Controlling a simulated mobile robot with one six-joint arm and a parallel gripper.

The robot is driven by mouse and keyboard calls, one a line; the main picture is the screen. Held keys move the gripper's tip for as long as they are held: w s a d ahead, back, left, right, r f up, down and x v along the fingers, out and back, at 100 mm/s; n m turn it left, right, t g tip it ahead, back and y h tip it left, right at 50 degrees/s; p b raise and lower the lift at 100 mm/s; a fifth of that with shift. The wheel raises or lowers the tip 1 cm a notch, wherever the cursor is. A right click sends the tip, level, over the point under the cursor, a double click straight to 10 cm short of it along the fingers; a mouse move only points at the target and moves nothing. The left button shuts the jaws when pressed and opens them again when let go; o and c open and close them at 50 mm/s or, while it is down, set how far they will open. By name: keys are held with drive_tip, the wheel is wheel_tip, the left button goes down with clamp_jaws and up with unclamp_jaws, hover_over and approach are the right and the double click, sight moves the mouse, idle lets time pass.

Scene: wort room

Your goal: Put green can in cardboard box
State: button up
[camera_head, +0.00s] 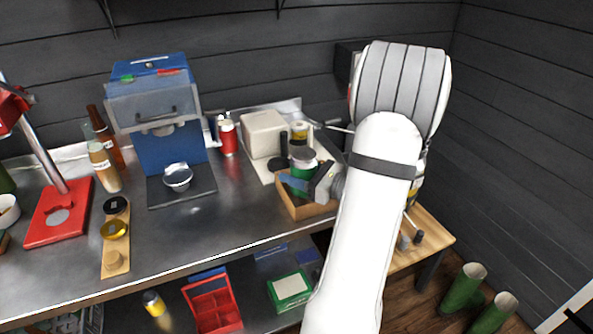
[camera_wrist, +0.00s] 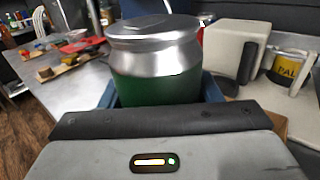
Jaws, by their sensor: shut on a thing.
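The green can (camera_head: 301,172) has a silver top and stands upright over the cardboard box (camera_head: 305,211). In the wrist view the can (camera_wrist: 158,75) fills the middle, between my blue fingers. My gripper (camera_head: 297,183) is shut on the can, just at the box opening. The box is open, brown and stands at the bench's front right. A brown edge of it (camera_wrist: 279,123) shows at right in the wrist view. The can's base is hidden, so I cannot tell whether it touches the box floor.
Behind the box are a pale block-shaped appliance (camera_head: 264,134) and a yellow-labelled can (camera_head: 299,131). A red can (camera_head: 228,138) and a blue machine (camera_head: 160,115) stand to the left. The bench (camera_head: 215,226) is clear left of the box.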

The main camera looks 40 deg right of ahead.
drive_tip(key=o, duration=1.2)
drive_tip(key=shift+f, duration=0.15)
drive_tip(key=shift+r+p, duration=0.5)
drive_tip(key=shift+r, duration=0.1)
drive_tip(key=b+v, duration=0.1)
drive_tip(key=v, duration=1.1)
drive_tip(key=shift+b, duration=0.35)
